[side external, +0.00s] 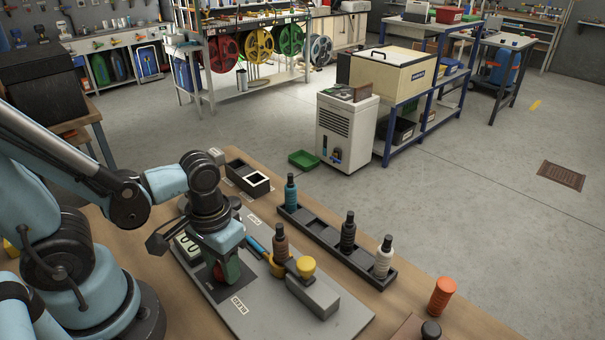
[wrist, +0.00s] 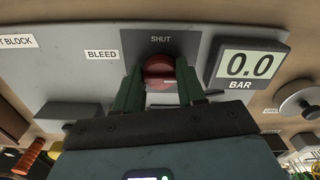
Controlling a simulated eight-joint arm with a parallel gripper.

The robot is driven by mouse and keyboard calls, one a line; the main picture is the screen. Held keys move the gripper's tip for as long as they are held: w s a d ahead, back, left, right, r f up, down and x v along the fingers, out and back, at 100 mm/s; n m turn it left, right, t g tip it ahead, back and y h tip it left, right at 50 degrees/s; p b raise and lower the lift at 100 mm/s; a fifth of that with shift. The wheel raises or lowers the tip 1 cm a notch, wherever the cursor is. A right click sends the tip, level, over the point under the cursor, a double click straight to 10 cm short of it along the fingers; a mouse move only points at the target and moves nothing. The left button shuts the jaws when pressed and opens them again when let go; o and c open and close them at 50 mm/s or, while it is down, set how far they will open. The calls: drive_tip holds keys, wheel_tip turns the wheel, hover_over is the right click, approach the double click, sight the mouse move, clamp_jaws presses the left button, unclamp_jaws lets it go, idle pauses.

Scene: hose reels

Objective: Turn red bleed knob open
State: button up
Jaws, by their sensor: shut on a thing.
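The red bleed knob (wrist: 158,70) is between the two green fingers of my gripper (wrist: 158,88) in the wrist view. The fingers are shut on its sides. The knob sits on a dark square marked SHUT, beside a BLEED label (wrist: 102,54) on the grey panel (wrist: 75,75). In the side view my gripper (side external: 226,270) points down at the panel (side external: 260,318), and its fingers hide most of the knob. A display (wrist: 244,68) on the panel reads 0.0 BAR.
A blue-handled valve (side external: 257,246) and a yellow knob (side external: 306,266) on a grey block (side external: 315,295) stand right of my gripper. An orange cylinder (side external: 441,296) stands at the table's right.

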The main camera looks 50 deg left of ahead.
idle(0.5)
drive_tip(key=o, duration=1.1)
drive_tip(key=shift+c, duration=0.2)
drive_tip(key=shift+r, duration=0.2)
wheel_tip(320, 180, up, 12)
drive_tip(key=shift+f, duration=0.15)
